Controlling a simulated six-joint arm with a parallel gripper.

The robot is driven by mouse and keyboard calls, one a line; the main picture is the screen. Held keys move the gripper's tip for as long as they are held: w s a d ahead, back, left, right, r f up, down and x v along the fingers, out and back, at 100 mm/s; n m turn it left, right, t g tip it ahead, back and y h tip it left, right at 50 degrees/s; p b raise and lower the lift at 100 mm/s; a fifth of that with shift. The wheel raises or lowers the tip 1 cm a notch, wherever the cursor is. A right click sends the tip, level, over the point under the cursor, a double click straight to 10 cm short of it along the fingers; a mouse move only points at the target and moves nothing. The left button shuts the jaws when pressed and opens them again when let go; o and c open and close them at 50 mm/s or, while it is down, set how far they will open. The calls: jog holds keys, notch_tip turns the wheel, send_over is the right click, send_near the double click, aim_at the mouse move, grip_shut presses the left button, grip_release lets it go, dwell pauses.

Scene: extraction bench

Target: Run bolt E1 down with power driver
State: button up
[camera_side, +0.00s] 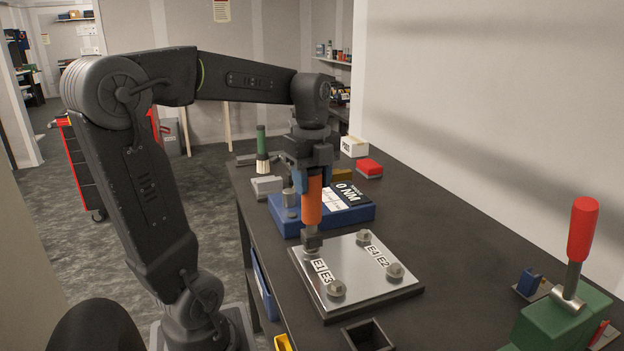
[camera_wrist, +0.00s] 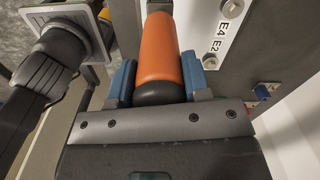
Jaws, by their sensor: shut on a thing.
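My gripper (camera_side: 312,172) is shut on the orange power driver (camera_side: 312,200), which hangs upright over the steel plate (camera_side: 350,292). In the wrist view the blue fingers of my gripper (camera_wrist: 158,88) close on both sides of the orange body of the driver (camera_wrist: 160,52). The driver's dark lower end is at the plate's back left corner, by the E1 label (camera_side: 319,266). Bolt E1 is hidden under it, so I cannot tell whether they touch. Bolt heads show near E3 (camera_side: 336,288), E2 (camera_side: 395,271) and E4 (camera_side: 363,237).
A blue torque unit (camera_side: 340,215) reading "0 NM" stands behind the plate. A green block with a red-handled lever (camera_side: 582,230) stands at the front right. A dark open box (camera_side: 367,335) is in front of the plate.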

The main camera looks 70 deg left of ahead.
jog(key=shift+f, duration=1)
dwell(3.2)
jog(key=shift+r, duration=0.1)
